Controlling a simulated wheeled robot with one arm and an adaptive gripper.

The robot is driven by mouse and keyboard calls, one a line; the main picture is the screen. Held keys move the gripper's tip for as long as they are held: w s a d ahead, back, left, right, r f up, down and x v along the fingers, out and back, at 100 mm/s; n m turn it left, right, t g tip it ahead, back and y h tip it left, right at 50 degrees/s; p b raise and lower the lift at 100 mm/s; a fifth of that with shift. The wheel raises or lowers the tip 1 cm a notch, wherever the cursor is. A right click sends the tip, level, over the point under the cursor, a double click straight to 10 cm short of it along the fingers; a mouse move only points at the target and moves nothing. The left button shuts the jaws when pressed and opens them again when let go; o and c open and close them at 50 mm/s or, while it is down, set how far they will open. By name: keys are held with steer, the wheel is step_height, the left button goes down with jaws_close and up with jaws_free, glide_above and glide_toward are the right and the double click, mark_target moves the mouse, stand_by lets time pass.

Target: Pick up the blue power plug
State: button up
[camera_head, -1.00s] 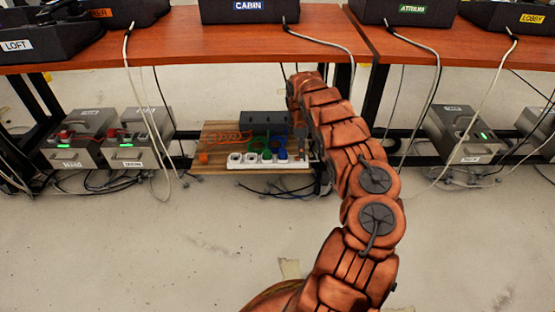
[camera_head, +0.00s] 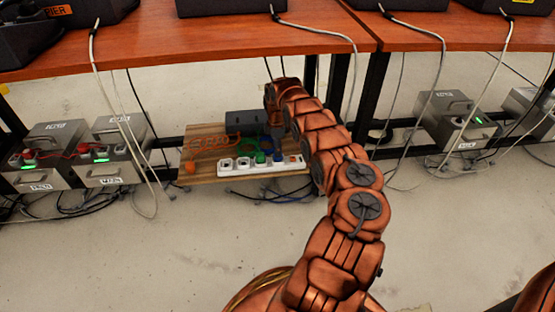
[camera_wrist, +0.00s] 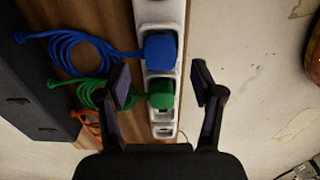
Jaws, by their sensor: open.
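The blue power plug (camera_wrist: 160,50) sits in the white power strip (camera_wrist: 152,10) in the wrist view, with a coiled blue cord running left. It also shows in the head view (camera_head: 278,158), near the right part of the strip (camera_head: 234,170). A green plug (camera_wrist: 160,93) sits beside it in the same strip. My gripper (camera_wrist: 161,78) is open and empty, with its fingers spread on either side of the strip. In the picture, the fingertips are below the blue plug and nearer the green plug. My fingers are hard to make out in the head view.
The strip lies on a wooden board (camera_head: 205,172) below the red-brown desk (camera_head: 230,42). A dark box (camera_wrist: 30,85) is left of the strip, with an orange cord (camera_wrist: 88,123) nearby. Grey power boxes (camera_head: 115,160) and hanging cables flank the board. Open floor lies in front.

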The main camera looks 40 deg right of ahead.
step_height(320, 180, down, 4)
steer(key=shift+s+d+f+b, duration=0.1)
steer(key=shift+d+b, duration=0.05)
steer(key=shift+b, duration=0.75)
steer(key=shift+c, duration=0.4)
steer(key=c, duration=1.2)
